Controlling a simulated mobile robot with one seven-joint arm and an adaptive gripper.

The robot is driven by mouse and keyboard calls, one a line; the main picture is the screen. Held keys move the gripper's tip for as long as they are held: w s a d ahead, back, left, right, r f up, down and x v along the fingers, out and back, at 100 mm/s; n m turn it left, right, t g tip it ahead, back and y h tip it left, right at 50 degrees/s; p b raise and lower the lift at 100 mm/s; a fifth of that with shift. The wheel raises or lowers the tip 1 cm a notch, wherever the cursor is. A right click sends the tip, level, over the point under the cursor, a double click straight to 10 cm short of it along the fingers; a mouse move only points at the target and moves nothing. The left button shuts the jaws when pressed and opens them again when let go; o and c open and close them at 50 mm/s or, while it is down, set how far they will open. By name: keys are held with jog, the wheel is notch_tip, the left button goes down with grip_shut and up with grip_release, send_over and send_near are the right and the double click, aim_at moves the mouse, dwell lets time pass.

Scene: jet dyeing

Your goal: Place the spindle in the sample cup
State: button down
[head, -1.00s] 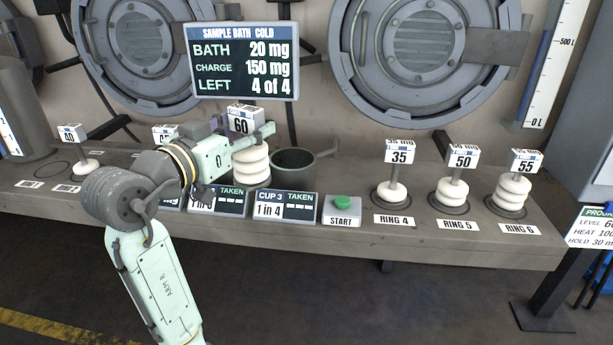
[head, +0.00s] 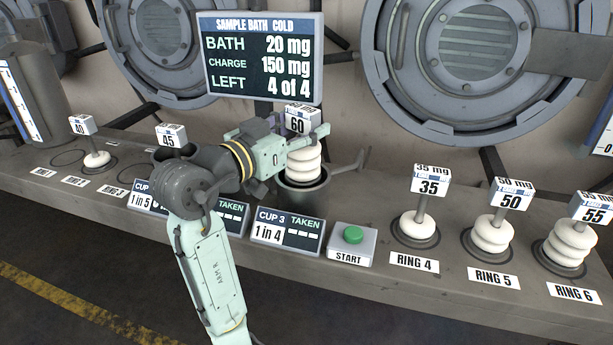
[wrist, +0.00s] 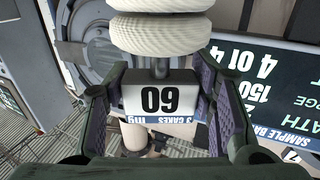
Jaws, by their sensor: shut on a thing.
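My gripper (head: 302,138) is shut on the block of the spindle marked 60 (head: 302,162), which carries three white cakes. In the wrist view, my gripper (wrist: 160,88) has a finger on each side of the spindle's 60 block (wrist: 159,99). The spindle hangs upright over the dark sample cup (head: 318,193) behind the CUP 3 sign. Its lowest cake is at the cup's mouth; whether it touches the rim or the bottom cannot be told. The cup's inside is hidden.
Spindles marked 40 (head: 97,158), 35 (head: 418,226), 50 (head: 491,232) and 55 (head: 570,242) stand on the bench. A 45 block (head: 171,135) shows behind my arm. The green start button (head: 353,234) is right of the CUP 3 sign (head: 287,231). A display (head: 262,60) stands behind.

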aim_at(303, 161)
jog(key=shift+f, duration=3.5)
jog(key=shift+f, duration=0.1)
jog(key=shift+f, duration=0.15)
jog(key=c, duration=0.7)
grip_release()
jog(key=shift+r, duration=0.25)
jog(key=b+v, duration=0.2)
jog(key=v, duration=1)
jog(key=shift+a, duration=0.1)
